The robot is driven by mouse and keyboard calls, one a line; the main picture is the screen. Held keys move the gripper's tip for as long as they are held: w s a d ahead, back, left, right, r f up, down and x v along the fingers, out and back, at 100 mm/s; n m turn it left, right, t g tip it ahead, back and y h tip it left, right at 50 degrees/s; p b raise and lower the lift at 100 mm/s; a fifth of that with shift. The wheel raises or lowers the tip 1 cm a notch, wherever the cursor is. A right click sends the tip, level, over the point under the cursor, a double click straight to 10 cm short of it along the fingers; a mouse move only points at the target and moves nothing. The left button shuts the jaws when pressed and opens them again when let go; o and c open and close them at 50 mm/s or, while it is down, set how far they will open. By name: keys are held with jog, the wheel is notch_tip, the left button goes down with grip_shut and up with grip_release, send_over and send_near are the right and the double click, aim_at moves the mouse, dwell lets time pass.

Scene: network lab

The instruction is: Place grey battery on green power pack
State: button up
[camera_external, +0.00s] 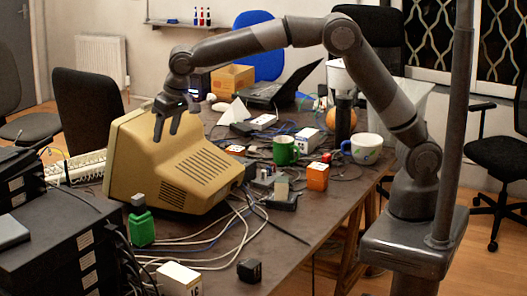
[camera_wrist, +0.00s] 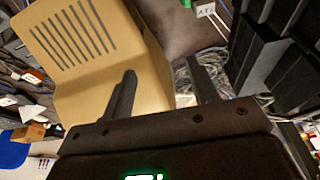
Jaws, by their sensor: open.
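A green block (camera_external: 141,229), which looks like the green power pack, stands upright at the left end of the table beside the black rack. A small grey block (camera_external: 138,200), which looks like the grey battery, sits on top of it and seems to touch it. My gripper (camera_external: 166,137) is open and empty, with its fingers pointing down, above and to the right of the green block and in front of the beige monitor in the picture. In the wrist view my two fingers (camera_wrist: 163,80) are apart with nothing between them.
The beige monitor (camera_external: 185,170) takes up the left of the table; it also fills the upper left of the wrist view (camera_wrist: 95,45). A black equipment rack (camera_external: 60,245) stands at the left. Cables, a green mug (camera_external: 285,151) and an orange box (camera_external: 316,177) lie to the right.

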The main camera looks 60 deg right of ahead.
jog(key=s+d+r, duration=0.5)
jog(key=s+d, duration=0.2)
jog(key=d, duration=0.5)
jog(key=s+d+r, duration=0.5)
jog(key=s+d, duration=0.1)
jog(key=d, duration=0.5)
jog(key=s+d+f, duration=0.2)
jog(key=s+d, duration=0.2)
jog(key=s, duration=0.3)
jog(key=s+d+f+t, duration=0.1)
jog(key=s+d, duration=0.3)
jog(key=s, duration=0.4)
jog(key=s+d+f+t, duration=0.1)
jog(key=s+d+f, duration=0.2)
jog(key=s+d, duration=0.2)
jog(key=s, duration=0.3)
